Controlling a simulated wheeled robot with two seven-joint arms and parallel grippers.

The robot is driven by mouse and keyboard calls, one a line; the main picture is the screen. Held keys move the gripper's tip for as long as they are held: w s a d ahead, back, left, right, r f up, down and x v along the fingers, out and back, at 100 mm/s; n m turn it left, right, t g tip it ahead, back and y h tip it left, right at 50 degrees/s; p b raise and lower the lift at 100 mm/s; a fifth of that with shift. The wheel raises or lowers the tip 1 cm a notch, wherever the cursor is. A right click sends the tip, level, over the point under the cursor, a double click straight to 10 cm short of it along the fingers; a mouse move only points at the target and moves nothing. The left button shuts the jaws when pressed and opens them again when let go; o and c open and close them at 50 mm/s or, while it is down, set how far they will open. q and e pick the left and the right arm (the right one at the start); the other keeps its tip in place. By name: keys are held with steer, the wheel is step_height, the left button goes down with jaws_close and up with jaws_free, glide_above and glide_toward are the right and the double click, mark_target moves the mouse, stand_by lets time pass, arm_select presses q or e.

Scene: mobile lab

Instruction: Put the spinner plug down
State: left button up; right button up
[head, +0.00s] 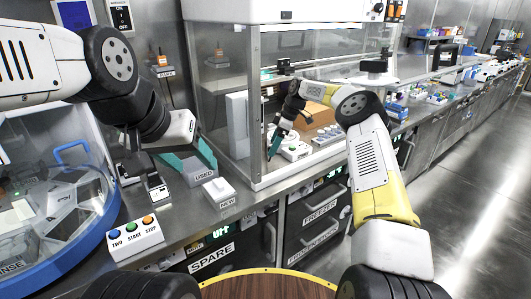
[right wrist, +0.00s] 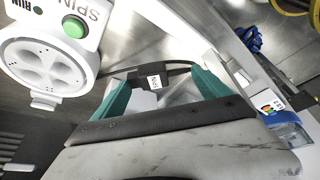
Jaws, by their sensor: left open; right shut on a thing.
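In the head view my right gripper (head: 275,143) reaches inside the clear-walled hood; the plug is too small to make out there. The white spinner (right wrist: 58,48), with a green button and round top, is at upper left in the wrist view, apart from the plug. My left gripper (head: 200,168) is open and empty above the USED box.
A USED box (head: 199,174) and a NEW box (head: 219,193) stand on the bench outside the hood (head: 254,95). A button box (head: 135,238) stands at the front left, near a blue-rimmed machine (head: 103,210). A tube rack (head: 328,134) stands to the right of the right gripper.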

steer(key=shift+a+x, duration=0.15)
steer(key=shift+x, duration=1.8)
steer(key=shift+a+x, duration=0.1)
steer(key=shift+x, duration=1.9)
steer(key=shift+f, duration=0.45)
steer(key=o, duration=1.2)
steer(key=v, duration=0.8)
steer(key=shift+a+r, duration=0.1)
steer(key=shift+r, duration=0.25)
